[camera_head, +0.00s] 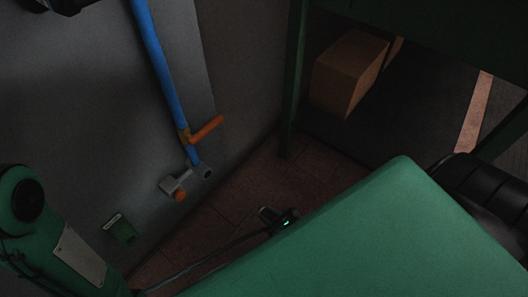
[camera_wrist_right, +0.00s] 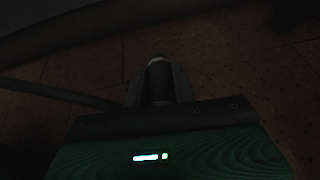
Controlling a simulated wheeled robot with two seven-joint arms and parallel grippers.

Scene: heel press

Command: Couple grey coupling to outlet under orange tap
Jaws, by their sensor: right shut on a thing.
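An orange tap lever (camera_head: 206,129) sits on the blue pipe (camera_head: 160,65) at the wall. Below it, the pipe's lower end meets a grey outlet (camera_head: 207,173) with a dark round mouth. My right gripper (camera_head: 270,215) is shut on the grey coupling (camera_head: 265,212), below and right of the outlet and clearly apart from it. In the right wrist view the coupling (camera_wrist_right: 158,78) stands between the two fingers, its tip pointing away from the gripper. A dark hose (camera_head: 215,248) runs left from the gripper. My left gripper is not in view.
A grey side fitting with an orange end (camera_head: 179,196) sticks out left of the outlet. A green box (camera_head: 119,229) is on the wall. A green post (camera_head: 293,80) and a cardboard box (camera_head: 348,73) stand right. Reddish floor tiles (camera_head: 235,202) are bare between wall and gripper.

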